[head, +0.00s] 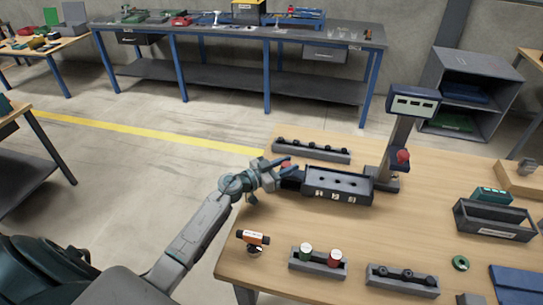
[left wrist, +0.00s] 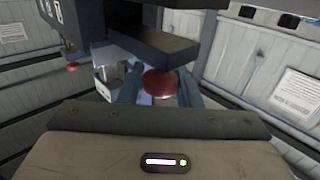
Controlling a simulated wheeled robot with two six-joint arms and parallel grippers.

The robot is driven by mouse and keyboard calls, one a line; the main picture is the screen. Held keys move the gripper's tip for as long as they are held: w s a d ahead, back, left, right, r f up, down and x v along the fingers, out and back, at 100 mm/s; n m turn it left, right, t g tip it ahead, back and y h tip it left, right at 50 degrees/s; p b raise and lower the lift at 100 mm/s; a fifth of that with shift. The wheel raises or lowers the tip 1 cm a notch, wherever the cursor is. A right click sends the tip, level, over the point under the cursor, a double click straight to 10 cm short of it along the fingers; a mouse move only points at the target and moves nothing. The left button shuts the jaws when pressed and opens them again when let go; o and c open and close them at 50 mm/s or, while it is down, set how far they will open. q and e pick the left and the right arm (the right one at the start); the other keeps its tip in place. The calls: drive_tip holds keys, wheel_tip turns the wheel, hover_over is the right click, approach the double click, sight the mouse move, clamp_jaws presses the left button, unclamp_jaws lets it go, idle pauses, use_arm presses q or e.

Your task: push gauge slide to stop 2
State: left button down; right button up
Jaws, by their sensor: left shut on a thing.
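The gauge (head: 338,186) is a dark grey block with numbered white labels 1, 2 and 3 on its front, standing on the wooden table. A red knob (head: 287,165) is at its left end, beside a dark block that seems to be part of the slide. My left gripper (head: 284,167) is at this knob, reaching in from the left. In the left wrist view the red knob (left wrist: 160,83) sits between the fingers (left wrist: 160,90), which are shut on it. The slide's exact position against the stops is hard to tell. My right gripper is out of view.
A post with a display (head: 414,103) and a red part stands right of the gauge. A grey rack (head: 311,150) lies behind.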

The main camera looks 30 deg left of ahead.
use_arm(q)
drive_tip(key=shift+w+d, duration=0.15)
drive_tip(key=shift+d, duration=0.4)
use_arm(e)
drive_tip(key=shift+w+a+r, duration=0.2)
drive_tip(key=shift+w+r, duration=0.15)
use_arm(q)
drive_tip(key=c, duration=1.1)
unclamp_jaws()
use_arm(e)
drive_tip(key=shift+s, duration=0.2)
use_arm(q)
drive_tip(key=shift+a, duration=0.1)
